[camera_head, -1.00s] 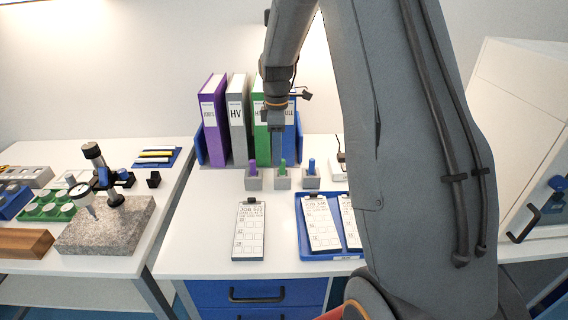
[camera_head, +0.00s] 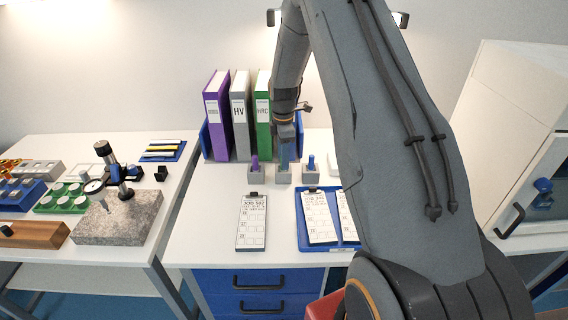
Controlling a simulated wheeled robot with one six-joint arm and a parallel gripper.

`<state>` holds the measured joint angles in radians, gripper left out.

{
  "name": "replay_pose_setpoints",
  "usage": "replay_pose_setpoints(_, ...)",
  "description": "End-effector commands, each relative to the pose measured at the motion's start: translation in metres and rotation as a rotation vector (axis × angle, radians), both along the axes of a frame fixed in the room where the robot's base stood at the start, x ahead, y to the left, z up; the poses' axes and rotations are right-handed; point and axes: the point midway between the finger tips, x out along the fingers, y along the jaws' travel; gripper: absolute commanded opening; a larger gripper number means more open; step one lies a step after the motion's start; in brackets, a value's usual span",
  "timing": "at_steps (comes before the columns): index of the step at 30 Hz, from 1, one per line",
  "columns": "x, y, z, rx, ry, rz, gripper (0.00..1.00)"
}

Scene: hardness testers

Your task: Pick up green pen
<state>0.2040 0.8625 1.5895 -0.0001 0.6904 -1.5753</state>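My gripper (camera_head: 285,153) points straight down over the middle one of three small grey pen holders (camera_head: 283,175), in front of the binders. The green pen itself is hidden behind my gripper, so I cannot tell whether the fingers touch it. The finger gap is too small to make out. A purple pen (camera_head: 254,162) stands upright in the left holder (camera_head: 255,176). A blue pen (camera_head: 311,162) stands upright in the right holder (camera_head: 311,174).
Purple (camera_head: 217,115), grey (camera_head: 240,118) and green (camera_head: 263,120) binders stand close behind the pens. A clipboard (camera_head: 251,224) and a blue tray (camera_head: 345,247) with job sheets lie in front. On the left table are a granite block (camera_head: 118,219) and a dial gauge stand.

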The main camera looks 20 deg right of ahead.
Motion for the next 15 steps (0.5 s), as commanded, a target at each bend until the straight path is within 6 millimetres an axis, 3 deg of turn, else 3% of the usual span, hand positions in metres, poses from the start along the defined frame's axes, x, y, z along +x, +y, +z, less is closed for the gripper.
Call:
replay_pose_setpoints(10, 0.0003, 0.0002, -0.0076, 0.000, -0.001, 0.000, 0.39)
replay_pose_setpoints(15, 0.0003, 0.0002, -0.0074, 0.000, -0.001, 0.000, 0.12)
